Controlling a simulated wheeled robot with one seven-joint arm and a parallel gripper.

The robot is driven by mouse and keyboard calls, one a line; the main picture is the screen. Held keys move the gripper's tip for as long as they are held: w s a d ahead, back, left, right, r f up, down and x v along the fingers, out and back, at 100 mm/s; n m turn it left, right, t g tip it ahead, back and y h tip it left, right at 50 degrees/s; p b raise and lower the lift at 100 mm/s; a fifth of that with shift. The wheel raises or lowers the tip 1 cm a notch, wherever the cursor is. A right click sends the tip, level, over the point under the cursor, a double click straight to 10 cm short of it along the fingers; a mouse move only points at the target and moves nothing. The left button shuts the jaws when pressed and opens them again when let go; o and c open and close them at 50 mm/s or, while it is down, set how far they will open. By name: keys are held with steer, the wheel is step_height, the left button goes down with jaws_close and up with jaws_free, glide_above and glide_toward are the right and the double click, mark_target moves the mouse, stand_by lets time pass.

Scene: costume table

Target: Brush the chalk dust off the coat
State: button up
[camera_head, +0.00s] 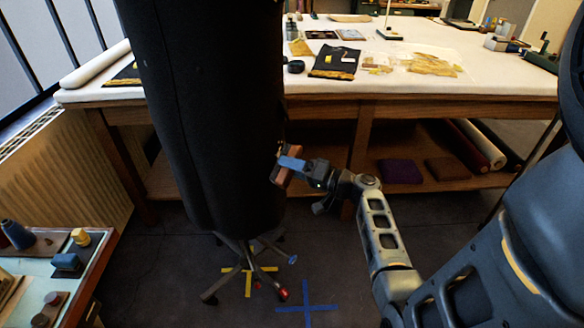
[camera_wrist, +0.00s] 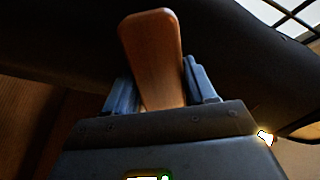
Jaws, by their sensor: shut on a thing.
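The dark coat (camera_head: 205,110) hangs as a tall black form on a wheeled stand, left of centre in the head view. It fills the upper part of the wrist view (camera_wrist: 60,45) as a dark surface. My gripper (camera_head: 291,163) is at the coat's right edge, low down. It is shut on a wooden brush (camera_head: 281,177), whose brown wooden body stands between the fingers in the wrist view (camera_wrist: 152,50). The brush is close to the coat; I cannot tell whether it touches. No chalk dust can be made out on the visible cloth.
A long work table (camera_head: 400,84) with cloth pieces and tools stands behind the coat. A smaller bench (camera_head: 35,285) with spools is at the lower left. The stand's wheeled base (camera_head: 245,275) is on the floor near yellow tape and a blue tape cross (camera_head: 307,308).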

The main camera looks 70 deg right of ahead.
steer(key=shift+w+d+b, duration=0.15)
steer(key=shift+w+b, duration=0.5)
steer(key=shift+w, duration=0.65)
steer(key=shift+d, duration=0.1)
steer(key=shift+s+d+f+b, duration=0.1)
steer(key=shift+d+b, duration=0.45)
steer(key=shift+d, duration=0.05)
steer(key=shift+s+d+f+b, duration=0.1)
steer(key=shift+d+b, duration=0.4)
steer(key=shift+d, duration=0.1)
steer(key=shift+s+d+r+b, duration=0.15)
steer(key=shift+d+b, duration=0.2)
steer(key=shift+d, duration=0.25)
steer(key=shift+d+b, duration=0.85)
steer(key=shift+d, duration=0.1)
steer(key=shift+d+b, duration=0.7)
steer(key=shift+d, duration=0.2)
